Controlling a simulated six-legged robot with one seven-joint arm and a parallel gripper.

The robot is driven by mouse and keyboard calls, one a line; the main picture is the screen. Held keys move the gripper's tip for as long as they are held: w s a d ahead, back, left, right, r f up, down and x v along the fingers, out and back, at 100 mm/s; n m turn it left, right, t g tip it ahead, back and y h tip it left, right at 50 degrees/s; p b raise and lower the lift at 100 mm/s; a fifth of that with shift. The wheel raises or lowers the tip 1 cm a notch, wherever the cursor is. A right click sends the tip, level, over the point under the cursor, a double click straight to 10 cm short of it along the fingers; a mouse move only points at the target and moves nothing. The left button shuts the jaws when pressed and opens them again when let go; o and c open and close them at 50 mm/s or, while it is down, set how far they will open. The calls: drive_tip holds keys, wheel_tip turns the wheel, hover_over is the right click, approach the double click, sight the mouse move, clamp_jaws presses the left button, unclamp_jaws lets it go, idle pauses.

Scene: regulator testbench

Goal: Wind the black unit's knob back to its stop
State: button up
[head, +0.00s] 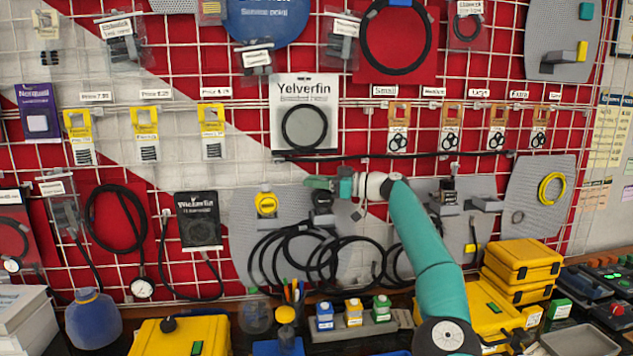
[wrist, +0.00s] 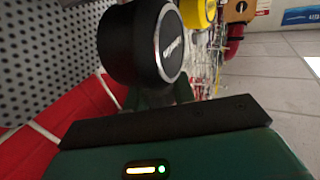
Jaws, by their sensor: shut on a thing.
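The black unit's knob (wrist: 140,45) fills the upper middle of the wrist view, a round black cap with a silver ring and white lettering on its face. My gripper (wrist: 158,92) reaches to the knob's near side. Its green fingers are shut on the knob, with their tips partly hidden. In the head view my gripper (head: 325,184) is at the grey perforated panel, just over the black unit (head: 322,201). The gripper and wrist partly cover that unit, and the knob's turn angle cannot be read.
A yellow unit (head: 266,204) is mounted to the left on the same panel, and a yellow knob (wrist: 195,12) shows in the wrist view. Black hoses (head: 300,250) hang below. Bottles (head: 354,312) and yellow cases (head: 520,262) stand on the bench below.

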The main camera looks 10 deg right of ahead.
drive_tip(key=shift+s+r+n, duration=0.1)
drive_tip(key=shift+s+n, duration=0.15)
drive_tip(key=shift+n, duration=0.05)
idle(0.5)
drive_tip(key=o, duration=1)
drive_tip(key=shift+d, duration=0.1)
drive_tip(key=v, duration=1.3)
drive_tip(key=shift+d, duration=0.35)
